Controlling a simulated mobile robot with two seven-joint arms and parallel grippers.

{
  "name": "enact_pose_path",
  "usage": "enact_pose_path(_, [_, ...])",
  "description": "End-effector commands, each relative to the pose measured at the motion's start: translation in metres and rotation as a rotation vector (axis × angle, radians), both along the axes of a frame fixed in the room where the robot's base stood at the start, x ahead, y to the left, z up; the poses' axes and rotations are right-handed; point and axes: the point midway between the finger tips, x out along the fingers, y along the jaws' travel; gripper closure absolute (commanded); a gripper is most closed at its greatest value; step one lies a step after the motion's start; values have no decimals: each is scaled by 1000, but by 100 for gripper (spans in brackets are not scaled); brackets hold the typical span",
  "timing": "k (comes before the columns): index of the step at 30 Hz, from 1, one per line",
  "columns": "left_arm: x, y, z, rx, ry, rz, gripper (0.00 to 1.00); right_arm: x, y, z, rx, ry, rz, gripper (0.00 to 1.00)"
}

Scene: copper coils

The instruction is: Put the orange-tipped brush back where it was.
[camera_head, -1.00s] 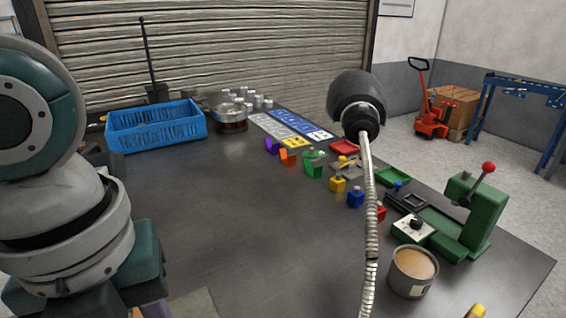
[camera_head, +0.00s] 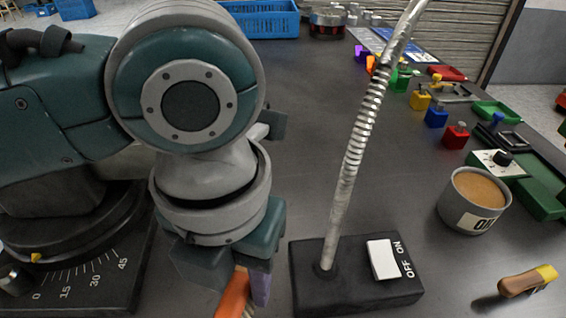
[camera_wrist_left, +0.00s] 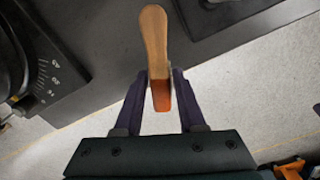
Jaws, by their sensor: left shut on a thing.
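My left gripper (camera_head: 248,285) is shut on the orange-tipped brush (camera_head: 234,293), near the bottom edge of the head view. Only an orange part of the brush shows there; the arm and the picture edge hide the rest. In the left wrist view the brush (camera_wrist_left: 155,40) has a tan wooden handle and an orange end, and the gripper's dark purple fingers (camera_wrist_left: 160,78) hold it around the orange part. The handle sticks out beyond the fingertips, over the dark table edge. My right gripper is not in view.
The black lamp base (camera_head: 335,290) with its ON/OFF switch stands close to the right of my left gripper. A yellow-tipped brush (camera_head: 520,284) lies at the right front. A tin (camera_head: 470,212) stands behind it. A black machine base with an angle scale (camera_head: 75,280) is at left.

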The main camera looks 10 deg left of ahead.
Motion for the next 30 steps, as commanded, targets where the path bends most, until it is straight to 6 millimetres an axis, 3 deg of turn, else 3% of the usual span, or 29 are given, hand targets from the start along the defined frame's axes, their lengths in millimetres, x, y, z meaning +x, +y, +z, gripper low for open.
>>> enact_pose_path(1, [-1, 0, -17, 1, 4, 1, 100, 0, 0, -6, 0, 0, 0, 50])
enact_pose_path(3, [-1, 0, -31, -1, 2, 1, 100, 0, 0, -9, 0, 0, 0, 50])
enact_pose_path(16, [0, 0, -84, 0, 1, 0, 100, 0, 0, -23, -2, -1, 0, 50])
enact_pose_path(29, [0, 0, -91, -1, -2, -1, 100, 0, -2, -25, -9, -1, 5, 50])
enact_pose_path(30, [0, 0, -91, 0, -2, -1, 59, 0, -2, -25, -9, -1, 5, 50])
